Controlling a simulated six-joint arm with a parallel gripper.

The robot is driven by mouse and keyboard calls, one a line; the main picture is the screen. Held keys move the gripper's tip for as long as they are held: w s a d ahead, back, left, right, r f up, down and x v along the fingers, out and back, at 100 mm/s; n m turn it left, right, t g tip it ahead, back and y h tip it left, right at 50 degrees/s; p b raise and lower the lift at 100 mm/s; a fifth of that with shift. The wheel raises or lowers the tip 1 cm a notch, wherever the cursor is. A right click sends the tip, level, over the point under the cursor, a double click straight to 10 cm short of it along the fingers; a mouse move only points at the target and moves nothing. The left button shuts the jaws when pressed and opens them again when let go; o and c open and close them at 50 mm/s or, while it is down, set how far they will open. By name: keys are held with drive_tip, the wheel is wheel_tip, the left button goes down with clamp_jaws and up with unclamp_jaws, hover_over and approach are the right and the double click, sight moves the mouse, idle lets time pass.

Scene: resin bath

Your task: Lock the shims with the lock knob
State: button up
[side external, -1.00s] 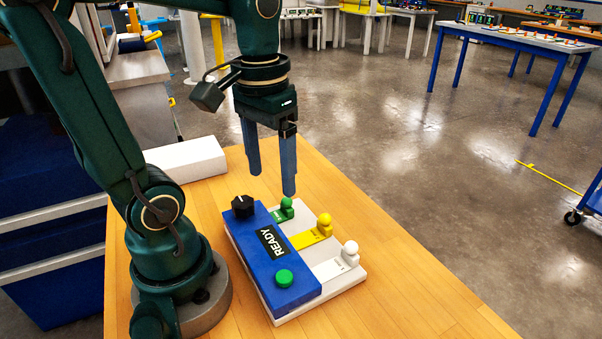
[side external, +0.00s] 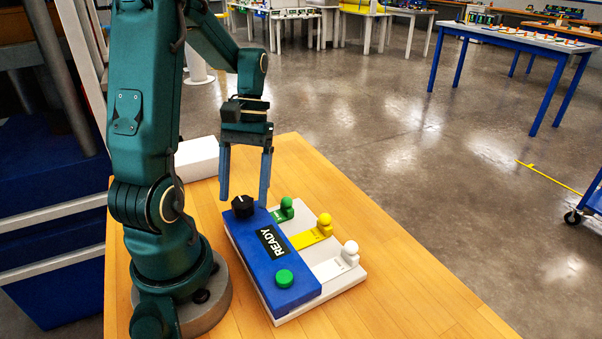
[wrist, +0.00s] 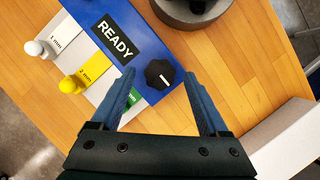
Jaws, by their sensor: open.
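The black lock knob (side external: 243,206) sits on the far end of the blue block (side external: 259,254), with a pale line on its top. It also shows in the wrist view (wrist: 160,74), between and just beyond my fingertips. My gripper (side external: 243,202) is open and empty, pointing down with blue fingers at the knob's end of the block. Three shims lie in the white base: green (side external: 286,209), yellow (side external: 313,233) and white (side external: 340,260), each with a round-topped grip. In the wrist view my left finger partly hides the green shim (wrist: 133,97).
The block carries a READY label (side external: 272,241) and a green button (side external: 284,278). A white box (side external: 198,158) lies behind on the wooden table (side external: 420,290). The table right of the base is clear.

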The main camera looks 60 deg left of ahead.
drive_tip(key=shift+s+d+f, duration=0.15)
drive_tip(key=shift+f, duration=0.35)
clamp_jaws()
